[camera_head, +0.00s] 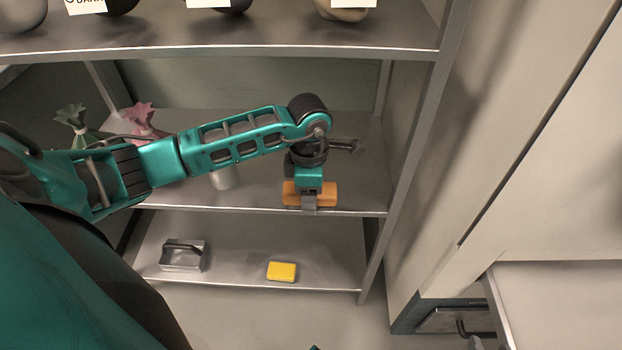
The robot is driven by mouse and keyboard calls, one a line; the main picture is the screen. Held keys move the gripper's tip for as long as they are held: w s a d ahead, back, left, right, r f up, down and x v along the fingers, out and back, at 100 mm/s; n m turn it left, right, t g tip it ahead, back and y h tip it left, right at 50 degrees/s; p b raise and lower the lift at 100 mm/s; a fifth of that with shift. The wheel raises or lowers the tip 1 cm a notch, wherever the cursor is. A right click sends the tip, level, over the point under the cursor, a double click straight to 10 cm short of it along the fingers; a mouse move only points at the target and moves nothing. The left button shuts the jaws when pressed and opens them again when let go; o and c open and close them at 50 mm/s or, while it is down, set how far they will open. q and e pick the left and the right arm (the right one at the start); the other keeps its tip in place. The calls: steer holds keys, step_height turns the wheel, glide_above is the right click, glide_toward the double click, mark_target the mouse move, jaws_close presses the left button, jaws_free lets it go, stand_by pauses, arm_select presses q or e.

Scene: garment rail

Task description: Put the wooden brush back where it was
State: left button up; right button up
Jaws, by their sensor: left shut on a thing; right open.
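The wooden brush (328,193) is an orange-brown block. It shows on both sides of my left gripper (310,200), which is shut on it and reaches in from the left. The brush appears over the front edge of the middle shelf (365,190), near its right end. I cannot tell whether it touches the shelf or hangs above it. The gripper hides the brush's middle, and no bristles can be made out.
The lower shelf (230,245) holds a metal caddy (183,256) and a yellow sponge (281,271). Pink (138,117) and green (75,119) plant-like items and a pale cup (223,178) stand on the middle shelf. A rack post (418,130) and an open drawer (560,300) are right.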

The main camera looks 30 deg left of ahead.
arm_select(q)
steer(key=w+a, duration=0.1)
steer(key=w, duration=0.1)
steer(key=w+a, duration=0.1)
steer(key=w, duration=0.1)
steer(key=w+a+b, duration=0.1)
steer(key=w, duration=0.1)
steer(key=shift+a, duration=0.3)
steer(key=shift+w+a+f, duration=0.1)
steer(key=shift+f, duration=0.2)
steer(key=shift+f+b, duration=0.45)
steer(key=shift+f, duration=1)
steer(key=shift+f, duration=0.2)
steer(key=o, duration=1)
steer(key=shift+r, duration=0.1)
